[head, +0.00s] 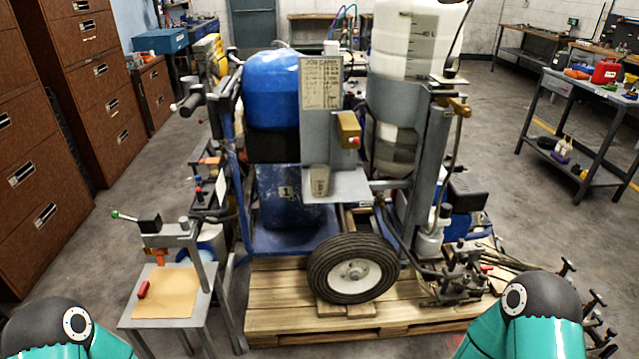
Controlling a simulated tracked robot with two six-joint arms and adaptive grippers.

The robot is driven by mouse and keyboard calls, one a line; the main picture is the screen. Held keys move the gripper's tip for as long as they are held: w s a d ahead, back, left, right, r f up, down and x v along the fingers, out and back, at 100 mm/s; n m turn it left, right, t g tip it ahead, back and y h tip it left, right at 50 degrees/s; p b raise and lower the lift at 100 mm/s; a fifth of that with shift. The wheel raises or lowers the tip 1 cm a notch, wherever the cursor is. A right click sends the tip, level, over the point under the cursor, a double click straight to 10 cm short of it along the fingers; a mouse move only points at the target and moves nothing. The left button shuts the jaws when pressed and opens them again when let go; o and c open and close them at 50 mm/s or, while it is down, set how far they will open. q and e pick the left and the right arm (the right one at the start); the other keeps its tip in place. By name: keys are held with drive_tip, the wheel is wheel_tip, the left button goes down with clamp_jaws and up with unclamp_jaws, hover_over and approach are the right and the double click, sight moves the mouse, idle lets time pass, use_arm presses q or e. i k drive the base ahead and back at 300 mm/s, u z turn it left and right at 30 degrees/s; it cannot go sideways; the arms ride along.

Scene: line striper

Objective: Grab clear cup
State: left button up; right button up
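A small clear, greyish cup (320,180) stands upright on a grey metal shelf (345,191) at the front of the line striper machine (275,165), in the middle of the head view. My two teal and black arms show only in part at the bottom left and bottom right corners. Both grippers are outside the picture. Nothing touches the cup.
A wheel (352,268) and the wooden pallet (280,300) lie below the shelf. A small metal stand (168,322) with a tan sheet is at the front left. Brown cabinets (60,130) line the left. A tool bench (590,90) stands right, with bare floor before it.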

sight(320, 182)
drive_tip(key=z, duration=0.35)
drive_tip(key=i, duration=1.45)
drive_tip(key=u, duration=0.35)
